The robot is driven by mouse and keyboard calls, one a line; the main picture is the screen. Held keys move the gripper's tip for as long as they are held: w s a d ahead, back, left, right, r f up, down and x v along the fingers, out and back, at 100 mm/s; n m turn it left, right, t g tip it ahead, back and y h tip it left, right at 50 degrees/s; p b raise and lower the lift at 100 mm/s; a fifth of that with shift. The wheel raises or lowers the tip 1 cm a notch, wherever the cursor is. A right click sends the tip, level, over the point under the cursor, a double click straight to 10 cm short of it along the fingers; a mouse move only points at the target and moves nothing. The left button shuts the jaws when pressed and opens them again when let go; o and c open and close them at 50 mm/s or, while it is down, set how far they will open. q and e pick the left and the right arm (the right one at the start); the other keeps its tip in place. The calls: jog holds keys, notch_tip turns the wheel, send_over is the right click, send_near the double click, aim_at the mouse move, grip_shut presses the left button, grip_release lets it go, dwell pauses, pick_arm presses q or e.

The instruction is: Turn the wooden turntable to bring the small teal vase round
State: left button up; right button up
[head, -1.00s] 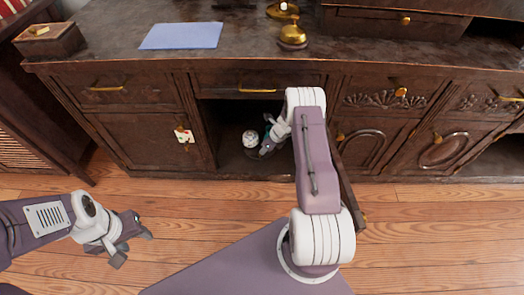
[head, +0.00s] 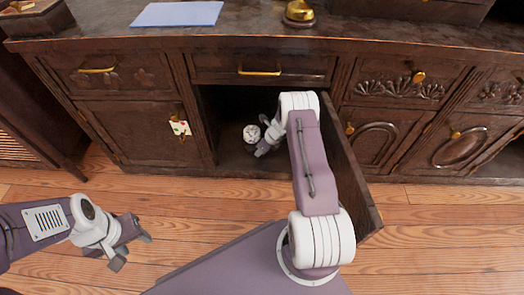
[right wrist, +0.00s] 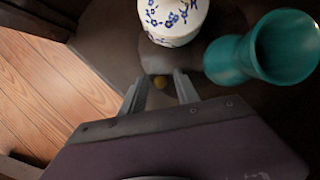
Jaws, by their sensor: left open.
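A white jar with blue flowers (right wrist: 172,18) is left of the vase, and also shows inside the cupboard in the head view (head: 252,133). The dark surface under them seems to be the turntable (right wrist: 196,62); its edge is hard to make out. My left gripper (head: 132,246) is open and empty over the floor.
The open cupboard door (head: 352,172) stands right of my right arm. A closed door with a floral tag (head: 180,128) is on the left. A drawer front (head: 262,70) spans above the opening. The wooden floor (head: 190,200) in front is clear.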

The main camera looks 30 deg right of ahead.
grip_shut()
dwell(1.3)
